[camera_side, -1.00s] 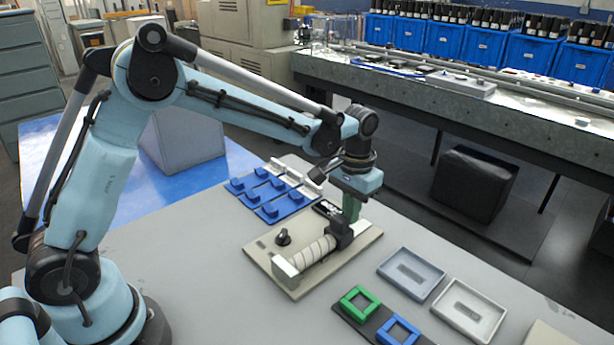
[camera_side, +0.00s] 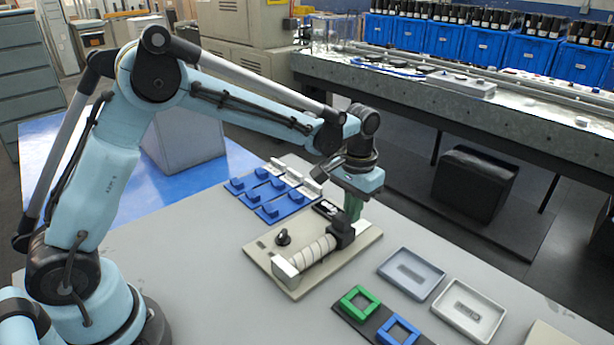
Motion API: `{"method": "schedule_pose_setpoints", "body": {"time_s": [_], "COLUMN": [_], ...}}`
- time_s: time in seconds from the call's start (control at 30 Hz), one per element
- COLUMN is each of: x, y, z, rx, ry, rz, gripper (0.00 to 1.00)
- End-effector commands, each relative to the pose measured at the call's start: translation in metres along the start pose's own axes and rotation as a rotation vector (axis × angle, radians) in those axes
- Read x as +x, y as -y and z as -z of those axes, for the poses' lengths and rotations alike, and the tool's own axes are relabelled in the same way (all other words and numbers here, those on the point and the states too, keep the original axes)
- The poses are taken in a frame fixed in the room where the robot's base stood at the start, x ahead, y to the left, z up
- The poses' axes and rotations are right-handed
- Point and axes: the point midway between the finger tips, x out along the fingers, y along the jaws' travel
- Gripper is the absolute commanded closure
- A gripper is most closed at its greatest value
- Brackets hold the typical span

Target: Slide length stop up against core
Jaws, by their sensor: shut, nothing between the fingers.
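The cream, banded core (camera_side: 316,252) lies on the beige base plate (camera_side: 268,254), running from a pale end block (camera_side: 285,270) at lower left up to a black block. That black block (camera_side: 342,235), which looks like the length stop, stands at the core's upper right end. It appears to touch the core, but I cannot tell whether a small gap is left. My gripper (camera_side: 353,216), with green fingers, is shut and empty, pointing down just behind and right of the black block. Its fingertips are partly hidden, so contact with the block is unclear.
A black knob (camera_side: 283,238) stands on the plate. Blue fixtures (camera_side: 268,193) are behind left. A grey tray (camera_side: 411,272), a white tray (camera_side: 468,308), a green frame (camera_side: 360,303) and a blue frame (camera_side: 398,331) lie front right. The table's left front is clear.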

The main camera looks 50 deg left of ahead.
Motion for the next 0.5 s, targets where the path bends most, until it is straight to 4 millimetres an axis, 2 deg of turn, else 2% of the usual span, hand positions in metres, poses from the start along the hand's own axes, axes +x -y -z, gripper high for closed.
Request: {"method": "schedule_pose_setpoints", "body": {"time_s": [0.03,0.2,0.5], "x": [0.0071,0.0070,-0.0020], "y": [-0.0016,-0.0017,-0.0017], "z": [0.0000,0.0000,-0.0002], "rx": [0.002,0.002,0.002], "ry": [-0.004,-0.004,-0.003], "rz": [-0.004,-0.004,-0.004], "gripper": [1.00,1.00,1.00]}}
